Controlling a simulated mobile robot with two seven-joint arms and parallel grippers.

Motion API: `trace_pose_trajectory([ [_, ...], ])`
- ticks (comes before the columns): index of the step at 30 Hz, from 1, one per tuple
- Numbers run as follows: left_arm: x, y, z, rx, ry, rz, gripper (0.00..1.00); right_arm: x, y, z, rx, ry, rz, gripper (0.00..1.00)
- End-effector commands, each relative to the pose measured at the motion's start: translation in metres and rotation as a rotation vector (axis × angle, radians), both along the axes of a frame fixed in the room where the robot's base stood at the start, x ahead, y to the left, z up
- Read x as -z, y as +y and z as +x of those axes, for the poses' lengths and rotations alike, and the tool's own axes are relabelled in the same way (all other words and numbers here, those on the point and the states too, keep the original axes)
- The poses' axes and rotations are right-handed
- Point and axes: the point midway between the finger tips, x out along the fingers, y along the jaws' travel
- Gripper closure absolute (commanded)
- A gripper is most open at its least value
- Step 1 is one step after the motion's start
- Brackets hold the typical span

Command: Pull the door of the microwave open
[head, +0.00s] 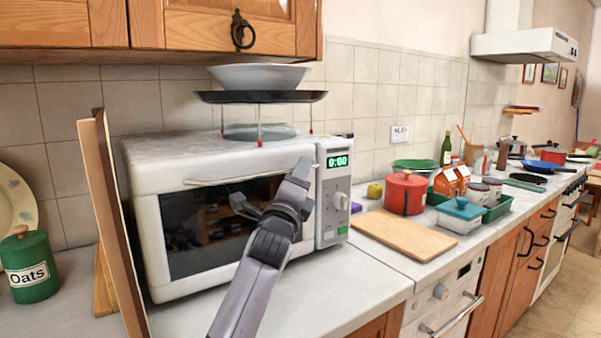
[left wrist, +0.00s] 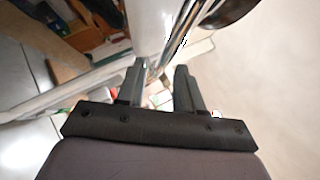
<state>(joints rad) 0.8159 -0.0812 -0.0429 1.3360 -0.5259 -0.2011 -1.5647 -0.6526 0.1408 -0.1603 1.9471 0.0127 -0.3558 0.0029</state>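The white microwave (head: 180,150) stands on the counter with its door (head: 205,235) shut against the body. The door has a dark window, and a thin pale handle bar (head: 215,182) runs along its upper part. My left gripper (head: 272,186) is in front of the door's right part, by the handle's right end, and hides some of the door. Its fingers are apart. In the left wrist view the left gripper (left wrist: 160,72) is also open, with a pale, shiny edge just beyond the fingertips. I cannot tell whether it touches the handle. My right gripper is not in view.
A rack with a dark tray (head: 260,97) and a white bowl (head: 262,77) stands on the microwave. Boards (head: 118,230) lean at its left, beside a green oats tin (head: 30,268). A cutting board (head: 400,234) and red pot (head: 405,193) are at the right.

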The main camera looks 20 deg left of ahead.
Motion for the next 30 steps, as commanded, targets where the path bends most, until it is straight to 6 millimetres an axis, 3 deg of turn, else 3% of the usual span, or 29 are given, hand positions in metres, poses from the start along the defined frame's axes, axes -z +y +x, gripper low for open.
trace_pose_trajectory([
  [15, -0.004, 0.0002, 0.0093, 0.0, 0.0, 0.0, 0.64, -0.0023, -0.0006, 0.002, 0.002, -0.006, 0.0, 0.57],
  [18, -0.0039, 0.0002, 0.0092, 0.0, 0.0, 0.0, 0.97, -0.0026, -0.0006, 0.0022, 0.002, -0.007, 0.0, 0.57],
  [19, -0.004, 0.0002, 0.0092, 0.0, 0.0, 0.0, 1.0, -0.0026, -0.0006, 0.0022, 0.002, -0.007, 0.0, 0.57],
  [30, -0.0043, 0.0013, 0.0104, 0.008, 0.001, 0.0, 1.0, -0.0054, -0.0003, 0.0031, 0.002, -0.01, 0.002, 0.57],
])
